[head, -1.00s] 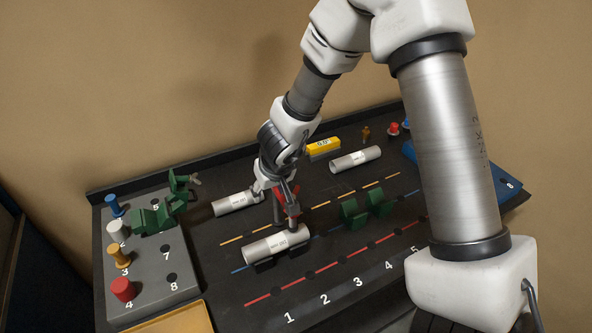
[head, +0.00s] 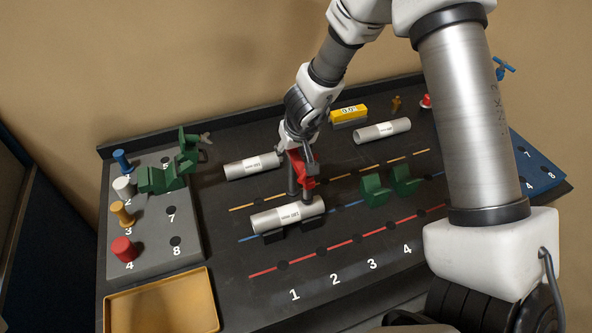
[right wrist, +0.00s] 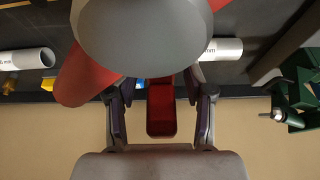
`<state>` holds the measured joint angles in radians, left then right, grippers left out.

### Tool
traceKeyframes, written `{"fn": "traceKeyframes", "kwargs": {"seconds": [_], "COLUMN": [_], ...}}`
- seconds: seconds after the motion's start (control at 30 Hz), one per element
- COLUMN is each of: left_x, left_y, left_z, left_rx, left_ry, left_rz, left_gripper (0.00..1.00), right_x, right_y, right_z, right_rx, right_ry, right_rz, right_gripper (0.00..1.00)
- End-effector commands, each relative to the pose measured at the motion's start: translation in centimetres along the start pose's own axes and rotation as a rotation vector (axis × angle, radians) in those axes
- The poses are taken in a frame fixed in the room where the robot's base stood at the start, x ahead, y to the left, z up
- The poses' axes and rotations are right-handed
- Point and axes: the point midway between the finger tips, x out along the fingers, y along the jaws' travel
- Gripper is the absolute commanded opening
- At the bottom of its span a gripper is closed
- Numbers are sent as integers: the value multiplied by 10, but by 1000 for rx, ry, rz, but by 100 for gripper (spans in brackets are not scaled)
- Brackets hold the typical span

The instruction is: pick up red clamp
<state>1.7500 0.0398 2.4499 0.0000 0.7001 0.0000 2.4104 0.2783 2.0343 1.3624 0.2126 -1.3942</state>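The red clamp (head: 307,172) is at my right gripper (head: 299,165), just above and behind the middle of the front-left grey tube (head: 288,215). In the right wrist view, a red bar of the clamp (right wrist: 161,108) lies between the two fingers of the right gripper (right wrist: 160,100), with a visible gap on each side. A larger red part and a grey rounded part fill the near top of that view and hide the fingertips partly. The fingers look open around the bar. My left gripper is not in view.
More grey tubes (head: 253,166) (head: 382,131), a yellow block (head: 348,114) and green clamps (head: 374,190) are on the dark table. A grey peg board (head: 155,230) with coloured pegs and another green clamp (head: 160,179) stands left, above a yellow tray (head: 161,303). Numbered front lanes are clear.

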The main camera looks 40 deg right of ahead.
Motion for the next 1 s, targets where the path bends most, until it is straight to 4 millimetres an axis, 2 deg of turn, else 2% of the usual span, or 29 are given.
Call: {"fn": "traceKeyframes", "kwargs": {"seconds": [0.03,0.1,0.13,0.5,0.57,0.8,0.9,1.0], "left_x": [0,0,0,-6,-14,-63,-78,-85], "left_y": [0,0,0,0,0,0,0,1], "left_z": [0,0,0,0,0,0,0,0], "left_rx": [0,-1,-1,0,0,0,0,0], "left_ry": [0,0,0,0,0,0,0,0], "left_rz": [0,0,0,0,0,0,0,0], "left_gripper": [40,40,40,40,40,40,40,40], "right_x": [0,0,0,-6,-15,-68,-85,-94], "right_y": [0,0,0,0,0,0,0,0], "right_z": [0,0,0,-3,-7,-29,-36,-39], "right_rx": [0,0,0,1,1,1,1,13], "right_ry": [0,0,0,1,2,4,3,3], "right_rz": [0,0,0,0,0,0,0,6], "right_gripper": [29,5,0,0,0,0,0,0]}}
